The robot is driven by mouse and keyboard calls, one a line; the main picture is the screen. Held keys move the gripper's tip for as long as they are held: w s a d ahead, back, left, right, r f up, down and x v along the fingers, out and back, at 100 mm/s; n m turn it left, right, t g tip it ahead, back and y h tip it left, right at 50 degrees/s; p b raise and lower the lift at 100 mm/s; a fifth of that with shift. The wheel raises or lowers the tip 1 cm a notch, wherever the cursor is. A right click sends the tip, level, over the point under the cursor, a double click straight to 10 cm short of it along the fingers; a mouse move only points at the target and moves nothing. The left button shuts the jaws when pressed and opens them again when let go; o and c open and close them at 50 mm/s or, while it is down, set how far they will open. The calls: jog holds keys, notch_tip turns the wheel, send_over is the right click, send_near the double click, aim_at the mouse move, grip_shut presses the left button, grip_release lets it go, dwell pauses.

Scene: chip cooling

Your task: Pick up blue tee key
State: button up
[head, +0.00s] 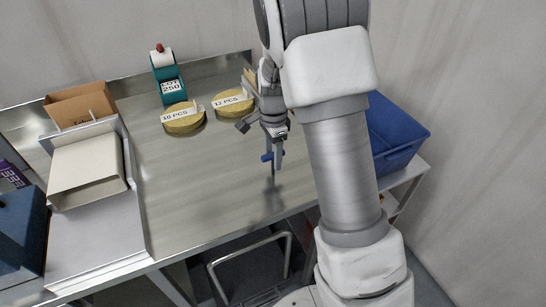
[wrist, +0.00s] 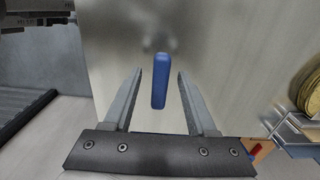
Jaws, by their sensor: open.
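The blue tee key (head: 267,157) shows as a small blue piece at my gripper's fingertips, over the right part of the metal bench. In the wrist view its blue bar (wrist: 160,80) lies between the two fingers, with a gap on each side. My gripper (head: 276,158) points down and is open, its fingers on either side of the key. The rest of the key is hidden, and I cannot tell how it rests on the bench.
Two round gold stacks, labelled 10 PCS (head: 184,124) and 12 PCS (head: 228,108), stand at the back near a teal dispenser (head: 173,94). A blue bin (head: 400,130) is at right, a white box (head: 88,172) at left. The bench's (head: 200,190) middle is clear.

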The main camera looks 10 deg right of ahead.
grip_shut()
jog(key=shift+r, duration=0.15)
